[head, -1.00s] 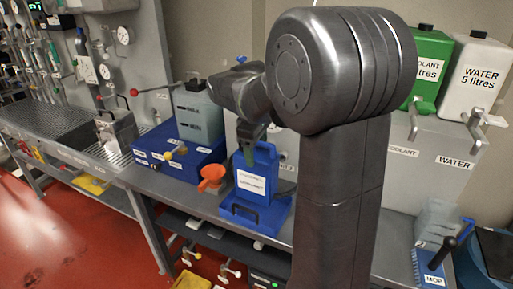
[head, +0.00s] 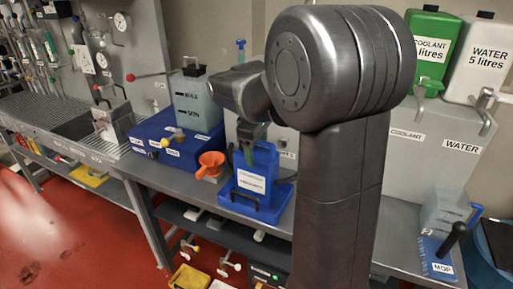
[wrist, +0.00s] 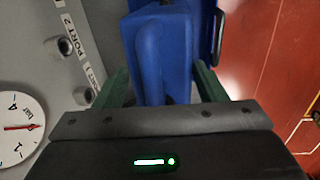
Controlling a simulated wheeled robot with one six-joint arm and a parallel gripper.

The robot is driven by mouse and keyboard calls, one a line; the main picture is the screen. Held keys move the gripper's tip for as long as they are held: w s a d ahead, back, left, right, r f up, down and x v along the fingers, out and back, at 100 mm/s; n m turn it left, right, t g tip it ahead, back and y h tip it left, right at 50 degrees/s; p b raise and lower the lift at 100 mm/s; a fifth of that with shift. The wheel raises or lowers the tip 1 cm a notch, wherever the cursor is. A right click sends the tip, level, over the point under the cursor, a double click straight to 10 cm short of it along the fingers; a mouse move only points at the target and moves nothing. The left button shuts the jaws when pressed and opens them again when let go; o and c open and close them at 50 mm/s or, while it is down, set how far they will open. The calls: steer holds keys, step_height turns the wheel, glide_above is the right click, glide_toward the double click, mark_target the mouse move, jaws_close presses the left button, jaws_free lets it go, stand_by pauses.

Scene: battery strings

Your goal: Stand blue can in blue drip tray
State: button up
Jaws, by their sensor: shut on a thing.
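The blue can (head: 258,172), with a white label on its front, is upright in the head view. My gripper (head: 247,152) is shut on its top handle from above. In the wrist view the can (wrist: 178,45) fills the space between the green fingers of my gripper (wrist: 160,82). The blue drip tray (head: 238,207), with a dark handle on its front, lies on the bench directly under the can. The can's base is at or just above the tray; I cannot tell if it touches the floor. The tray's back is hidden by the can.
An orange funnel (head: 210,165) stands close left of the tray. A blue box (head: 150,142) carries a translucent container (head: 193,100) further left. A wall gauge (wrist: 18,128) and port fittings show in the wrist view. My arm blocks the bench to the right.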

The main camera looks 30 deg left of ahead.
steer(key=shift+f, duration=0.35)
stand_by(0.5)
steer(key=o, duration=1.5)
steer(key=shift+f+b, duration=0.2)
steer(key=shift+b, duration=0.1)
steer(key=r, duration=0.4)
steer(key=s+r, duration=0.1)
steer(key=r, duration=0.9)
steer(key=shift+s+d, duration=0.1)
steer(key=shift+s, duration=0.3)
steer(key=shift+f, duration=0.1)
steer(key=f, duration=0.4)
steer(key=w+f, duration=0.1)
steer(key=f, duration=0.8)
steer(key=shift+w+f, duration=0.4)
steer(key=shift+r, duration=0.25)
